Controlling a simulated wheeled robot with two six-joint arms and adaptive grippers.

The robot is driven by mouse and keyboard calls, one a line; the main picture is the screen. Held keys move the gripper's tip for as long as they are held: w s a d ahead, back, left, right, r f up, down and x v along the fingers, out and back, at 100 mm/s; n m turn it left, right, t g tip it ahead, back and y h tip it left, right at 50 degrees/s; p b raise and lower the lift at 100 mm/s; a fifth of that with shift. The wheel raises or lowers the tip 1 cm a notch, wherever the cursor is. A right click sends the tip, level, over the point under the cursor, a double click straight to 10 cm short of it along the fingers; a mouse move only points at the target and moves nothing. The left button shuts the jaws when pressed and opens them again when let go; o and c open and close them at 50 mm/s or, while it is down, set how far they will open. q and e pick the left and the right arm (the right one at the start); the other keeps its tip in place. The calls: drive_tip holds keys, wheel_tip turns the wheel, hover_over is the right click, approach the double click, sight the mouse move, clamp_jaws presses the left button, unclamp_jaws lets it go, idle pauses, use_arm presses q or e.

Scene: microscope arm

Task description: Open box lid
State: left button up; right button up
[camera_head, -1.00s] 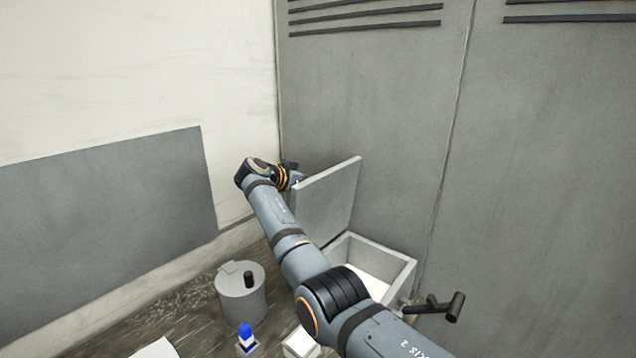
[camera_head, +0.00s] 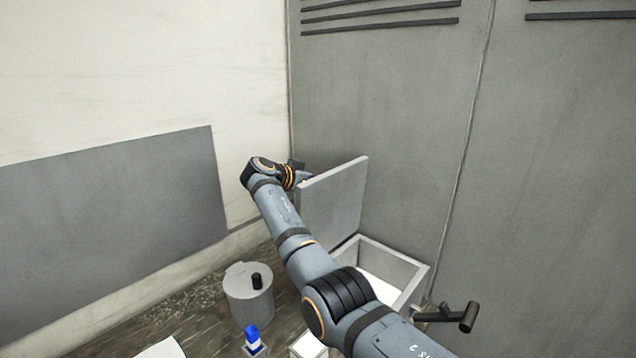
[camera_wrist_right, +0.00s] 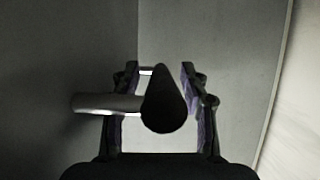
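The grey box (camera_head: 420,280) stands at the lower middle of the head view, partly behind my right arm, with a white inside showing. Its lid (camera_head: 335,205) is raised and stands steeply upright at the box's left side. My right gripper (camera_head: 303,177) is at the lid's upper left edge, small and partly hidden there. In the right wrist view, its two fingers (camera_wrist_right: 163,95) are apart, on either side of a black knob (camera_wrist_right: 163,105) on a pale bar (camera_wrist_right: 105,103). Firm contact with the knob cannot be made out. My left gripper is out of view.
A grey canister (camera_head: 248,300) with a black knob stands left of my arm. A blue-topped bottle (camera_head: 252,335) and a white block (camera_head: 308,347) stand at the front. A dark handle (camera_head: 450,315) sticks out right of the box. Grey walls rise behind.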

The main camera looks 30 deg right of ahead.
drive_tip(key=shift+f, duration=0.1)
drive_tip(key=v, duration=1.2)
